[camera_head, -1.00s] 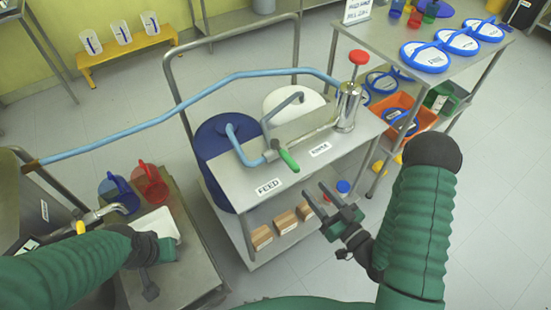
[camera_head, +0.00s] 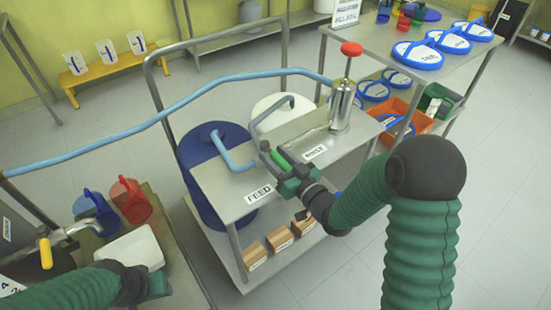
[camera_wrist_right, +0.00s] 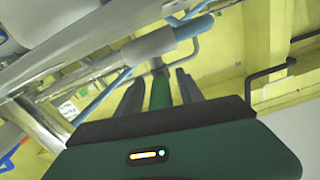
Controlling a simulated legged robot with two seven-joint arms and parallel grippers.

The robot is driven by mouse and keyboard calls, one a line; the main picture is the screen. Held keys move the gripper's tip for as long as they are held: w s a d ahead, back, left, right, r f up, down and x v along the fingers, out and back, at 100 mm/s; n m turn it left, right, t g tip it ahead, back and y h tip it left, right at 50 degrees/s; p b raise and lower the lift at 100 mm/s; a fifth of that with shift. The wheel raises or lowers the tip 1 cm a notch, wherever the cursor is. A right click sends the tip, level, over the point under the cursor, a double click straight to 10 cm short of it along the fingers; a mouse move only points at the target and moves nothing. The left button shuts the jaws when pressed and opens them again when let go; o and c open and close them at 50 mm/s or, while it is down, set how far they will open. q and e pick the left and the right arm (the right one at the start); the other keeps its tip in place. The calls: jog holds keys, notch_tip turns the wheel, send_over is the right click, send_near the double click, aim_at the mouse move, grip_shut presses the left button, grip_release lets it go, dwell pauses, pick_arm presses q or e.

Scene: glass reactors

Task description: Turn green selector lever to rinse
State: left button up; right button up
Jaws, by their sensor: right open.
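The green selector lever (camera_head: 281,158) is on the metal valve at the front of the steel cart top. The FEED label (camera_head: 258,195) lies to its lower left and the second label, likely RINSE (camera_head: 315,152), to its right. My right gripper (camera_head: 283,172) is at the lever and partly hides it. In the right wrist view the lever (camera_wrist_right: 160,92) stands between the two open fingers (camera_wrist_right: 160,90), with visible gaps on both sides. My left gripper (camera_head: 152,284) is at the lower left, away from the valve; its fingers are unclear.
A blue hose (camera_head: 130,140) runs across to the cart. A blue drum (camera_head: 205,170) and a white drum (camera_head: 283,108) are behind the top. Small boxes (camera_head: 279,238) sit on the lower shelf.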

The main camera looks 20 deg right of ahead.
grip_shut()
dwell(1.4)
